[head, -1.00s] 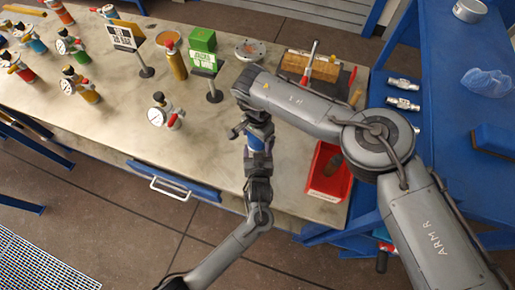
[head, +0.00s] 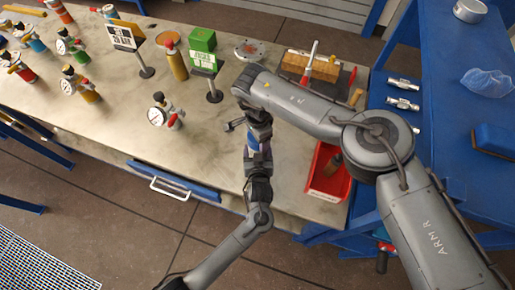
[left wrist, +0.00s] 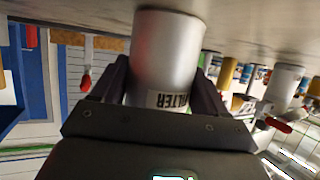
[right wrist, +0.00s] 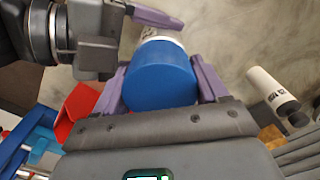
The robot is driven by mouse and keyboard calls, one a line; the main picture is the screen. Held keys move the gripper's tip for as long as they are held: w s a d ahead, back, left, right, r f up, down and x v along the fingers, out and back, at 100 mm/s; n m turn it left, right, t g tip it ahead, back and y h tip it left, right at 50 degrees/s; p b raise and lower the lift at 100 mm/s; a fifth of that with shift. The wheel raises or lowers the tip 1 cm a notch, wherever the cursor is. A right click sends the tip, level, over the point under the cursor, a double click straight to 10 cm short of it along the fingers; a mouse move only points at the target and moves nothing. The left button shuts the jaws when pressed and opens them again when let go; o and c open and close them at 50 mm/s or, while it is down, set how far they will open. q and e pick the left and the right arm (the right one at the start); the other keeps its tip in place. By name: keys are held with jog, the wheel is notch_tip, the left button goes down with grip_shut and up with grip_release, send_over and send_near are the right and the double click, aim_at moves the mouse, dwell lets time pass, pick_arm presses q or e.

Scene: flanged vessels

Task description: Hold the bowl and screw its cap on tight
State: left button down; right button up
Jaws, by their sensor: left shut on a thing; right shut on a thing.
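The bowl (left wrist: 168,50) is a silver-grey cylinder with a printed label near one end, seen large in the left wrist view. My left gripper (left wrist: 165,85) is shut on it, one finger on each side. The blue cap (right wrist: 160,78) fills the middle of the right wrist view, between the fingers of my right gripper (right wrist: 162,85), which is shut on it. The cap sits at the end of the bowl, whose pale labelled side (right wrist: 163,36) shows just beyond it. The thread between them is hidden. In the head view my arms largely cover both parts.
A red bin (head: 326,181) stands at the bench's front right. A gauge unit (head: 163,112) and a sign stand (head: 213,94) are to the left. A flanged disc (head: 250,50) and a wooden block (head: 322,68) lie behind. The bench's front left (head: 110,130) is clear.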

jog(key=o, duration=1)
jog(key=shift+o, duration=0.8)
jog(key=shift+s, duration=0.1)
jog(key=shift+r, duration=2.3)
jog(key=shift+c, duration=0.3)
